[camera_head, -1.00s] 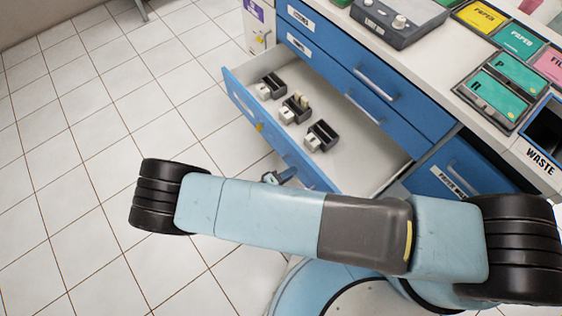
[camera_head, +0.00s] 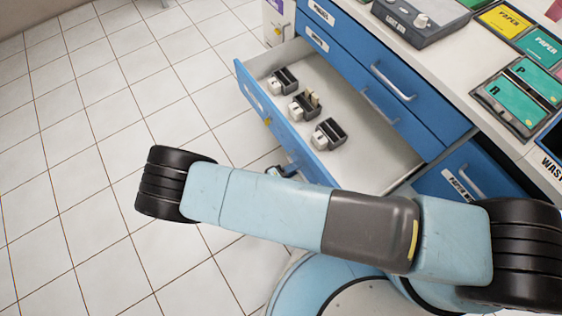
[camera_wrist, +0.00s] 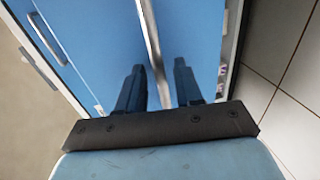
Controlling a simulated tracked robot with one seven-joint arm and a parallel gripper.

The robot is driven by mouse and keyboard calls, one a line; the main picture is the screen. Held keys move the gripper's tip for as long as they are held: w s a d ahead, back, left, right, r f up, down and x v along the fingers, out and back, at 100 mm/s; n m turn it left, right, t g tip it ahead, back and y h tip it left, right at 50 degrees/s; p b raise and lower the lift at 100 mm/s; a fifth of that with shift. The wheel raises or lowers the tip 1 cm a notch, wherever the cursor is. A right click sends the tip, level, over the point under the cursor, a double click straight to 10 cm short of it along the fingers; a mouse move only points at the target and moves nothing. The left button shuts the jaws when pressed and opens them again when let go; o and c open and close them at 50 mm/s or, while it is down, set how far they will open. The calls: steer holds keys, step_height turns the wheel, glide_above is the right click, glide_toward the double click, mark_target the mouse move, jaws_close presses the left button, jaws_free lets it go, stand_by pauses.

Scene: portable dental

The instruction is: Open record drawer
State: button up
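A blue-fronted drawer (camera_head: 283,140) stands pulled out of the blue cabinet, its white inside showing. Its front label is unreadable, so I cannot tell whether it is the record drawer. Several small dark holders with white pieces (camera_head: 305,104) are inside. My gripper (camera_head: 283,170) is at the outer face of this drawer's front, mostly hidden behind my arm in the head view. In the wrist view, my gripper's two dark fingers (camera_wrist: 159,75) stand apart, with a pale bar or edge (camera_wrist: 152,45) running between them. Blue panels lie beyond. Contact is unclear.
Two closed drawers (camera_head: 400,105) with silver handles are above the open one. A labelled blue front (camera_head: 455,170) is to the right. The counter holds a grey device (camera_head: 410,22) and coloured paper trays (camera_head: 515,95). Tiled floor (camera_head: 90,130) is free at left.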

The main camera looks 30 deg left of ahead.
steer(key=shift+d, duration=0.1)
steer(key=v, duration=1.4)
steer(key=shift+f, duration=0.2)
